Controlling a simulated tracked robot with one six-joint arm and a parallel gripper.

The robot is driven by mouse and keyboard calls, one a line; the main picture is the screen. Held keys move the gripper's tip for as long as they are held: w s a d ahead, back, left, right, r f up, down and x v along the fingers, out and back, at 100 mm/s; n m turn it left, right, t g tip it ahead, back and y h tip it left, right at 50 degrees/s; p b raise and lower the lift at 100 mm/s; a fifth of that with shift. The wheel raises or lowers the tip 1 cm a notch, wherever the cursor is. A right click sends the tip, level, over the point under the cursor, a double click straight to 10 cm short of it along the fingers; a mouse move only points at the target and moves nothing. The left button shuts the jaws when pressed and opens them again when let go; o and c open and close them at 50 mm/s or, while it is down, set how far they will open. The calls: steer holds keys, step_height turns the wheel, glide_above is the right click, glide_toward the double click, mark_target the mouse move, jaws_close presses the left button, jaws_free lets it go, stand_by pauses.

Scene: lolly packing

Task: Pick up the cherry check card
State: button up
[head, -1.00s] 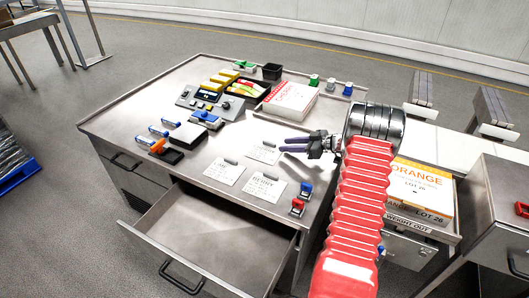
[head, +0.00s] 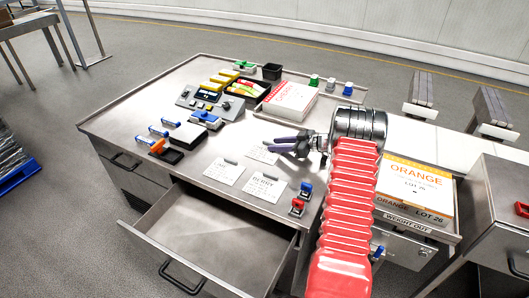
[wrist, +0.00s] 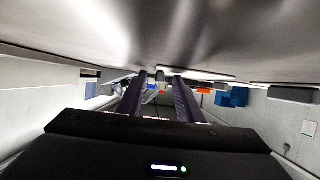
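Three white check cards with grey clips lie flat on the steel tabletop in the head view: a left card (head: 224,172), a front card (head: 263,189) that seems to read BERRY, and a back card (head: 260,154). Lettering on the left and back cards is too small to read surely, so I cannot tell which is cherry. My gripper (head: 272,146) points left beside the back card, its fingertips overlapping that card's right edge in the picture. I cannot tell its height there. In the wrist view my gripper (wrist: 158,74) has its two dark fingers apart with nothing held between them.
A white box with red CHERRY-like lettering (head: 291,100) stands behind. An ORANGE box (head: 417,180) is at right. Red and blue stamps (head: 298,205) sit near the front edge. An open drawer (head: 213,222) juts out in front. A control panel (head: 210,104) is at back left.

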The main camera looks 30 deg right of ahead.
steer(key=shift+c, duration=0.5)
jaws_close()
